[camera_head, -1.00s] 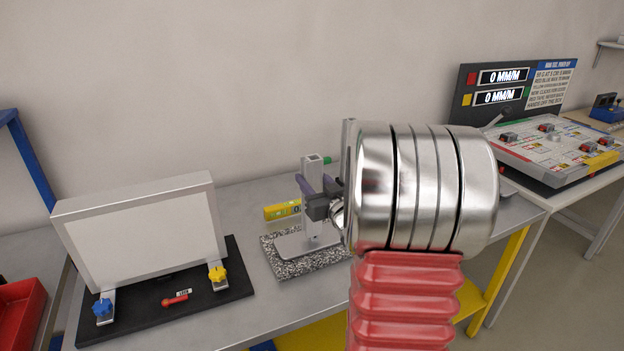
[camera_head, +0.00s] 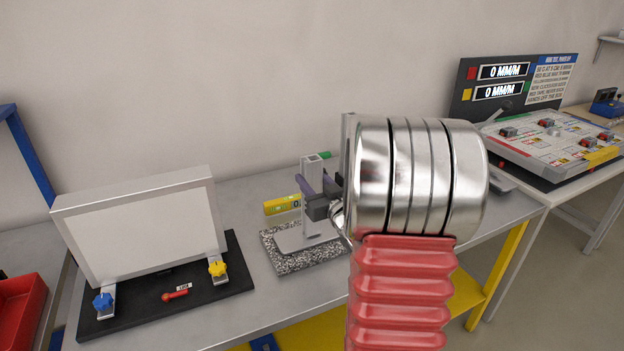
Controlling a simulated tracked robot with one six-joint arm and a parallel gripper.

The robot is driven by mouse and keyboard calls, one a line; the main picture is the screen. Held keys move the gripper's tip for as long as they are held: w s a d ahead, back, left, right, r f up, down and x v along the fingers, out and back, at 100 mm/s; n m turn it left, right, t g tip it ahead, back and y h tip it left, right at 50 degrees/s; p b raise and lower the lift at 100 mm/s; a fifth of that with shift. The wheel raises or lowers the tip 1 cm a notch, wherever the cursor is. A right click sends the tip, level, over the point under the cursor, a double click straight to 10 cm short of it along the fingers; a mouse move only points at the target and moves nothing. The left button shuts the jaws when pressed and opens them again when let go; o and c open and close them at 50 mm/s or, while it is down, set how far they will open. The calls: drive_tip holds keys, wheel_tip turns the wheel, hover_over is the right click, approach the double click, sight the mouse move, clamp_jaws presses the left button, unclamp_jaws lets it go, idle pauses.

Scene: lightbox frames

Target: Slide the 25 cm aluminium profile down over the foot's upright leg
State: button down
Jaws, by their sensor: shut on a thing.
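The silver aluminium profile (camera_head: 311,169) stands upright on the table, above the flat pale plate of the foot (camera_head: 290,241). My gripper (camera_head: 313,190) has its dark purple-grey fingers shut on it around mid-height. The foot lies on a speckled stone slab (camera_head: 287,264). The profile looks about vertical and in line with the foot. The foot's upright leg does not show, and I cannot tell how far the profile is over it. The gripper body hides the middle of the profile.
A yellow level (camera_head: 281,205) lies behind the foot. Left stands a light box (camera_head: 142,232) on a black base (camera_head: 240,274). My large silver and red arm covers the right side of the table. A grey upright post (camera_head: 347,130) shows partly behind it. A control panel (camera_head: 560,141) stands far right.

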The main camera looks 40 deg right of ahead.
drive_tip(key=shift+f, duration=0.3)
drive_tip(key=c, duration=1)
unclamp_jaws()
drive_tip(key=shift+s, duration=0.1)
drive_tip(key=v, duration=1.3)
drive_tip(key=shift+s, duration=0.3)
drive_tip(key=shift+f, duration=0.1)
